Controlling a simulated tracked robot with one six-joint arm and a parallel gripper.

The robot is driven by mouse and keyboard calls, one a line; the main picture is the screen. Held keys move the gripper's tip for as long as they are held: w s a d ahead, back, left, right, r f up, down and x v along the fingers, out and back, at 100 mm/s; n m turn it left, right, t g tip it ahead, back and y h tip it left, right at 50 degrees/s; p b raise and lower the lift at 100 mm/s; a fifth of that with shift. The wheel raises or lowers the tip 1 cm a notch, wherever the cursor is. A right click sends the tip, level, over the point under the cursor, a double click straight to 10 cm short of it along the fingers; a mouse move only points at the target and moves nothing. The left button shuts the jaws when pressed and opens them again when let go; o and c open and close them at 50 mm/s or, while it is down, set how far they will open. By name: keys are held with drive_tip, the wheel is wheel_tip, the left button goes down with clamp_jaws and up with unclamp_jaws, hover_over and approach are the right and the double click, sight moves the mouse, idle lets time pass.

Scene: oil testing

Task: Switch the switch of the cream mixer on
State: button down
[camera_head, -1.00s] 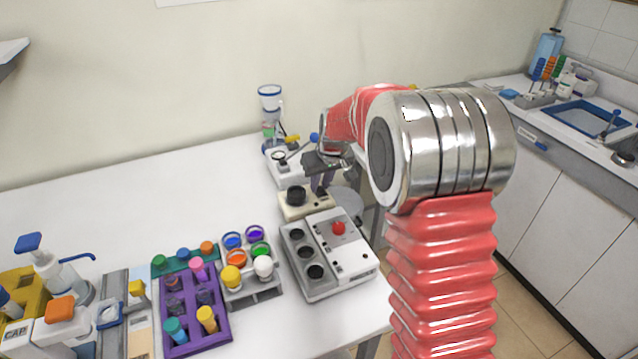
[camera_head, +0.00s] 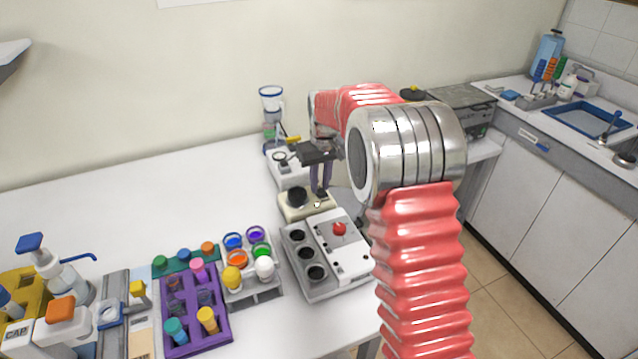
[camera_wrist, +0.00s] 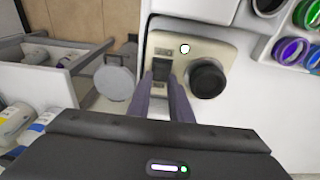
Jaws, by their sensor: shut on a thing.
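The cream mixer (camera_head: 289,210) is a small cream box with a round black top (camera_head: 297,195), on the white table behind the grey device. In the wrist view its cream body (camera_wrist: 222,47) lies straight ahead, with the round black part (camera_wrist: 207,80) to the right of the fingers. The dark switch (camera_wrist: 160,68) is left of that part, right at the fingertips. My gripper (camera_head: 320,192) points down at the mixer's right side. In the wrist view my gripper (camera_wrist: 164,85) has its two purple-grey fingers at either side of the switch, shut on it. The fingers partly hide the switch's near end.
A grey device with a red button (camera_head: 339,228) stands in front of the mixer. A white device (camera_head: 287,172) and a blue-rimmed clear container (camera_head: 271,92) are behind it. A purple rack (camera_head: 180,349) and several coloured caps are at the front left. The table's left rear is clear.

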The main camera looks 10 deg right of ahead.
sight(322, 193)
drive_tip(key=c, duration=1.6)
unclamp_jaws()
drive_tip(key=shift+r, duration=0.15)
drive_tip(key=r, duration=0.4)
drive_tip(key=s+r, duration=0.1)
drive_tip(key=r, duration=0.8)
drive_tip(key=shift+s+d+r, duration=0.15)
drive_tip(key=shift+s+d, duration=0.05)
drive_tip(key=shift+s, duration=0.15)
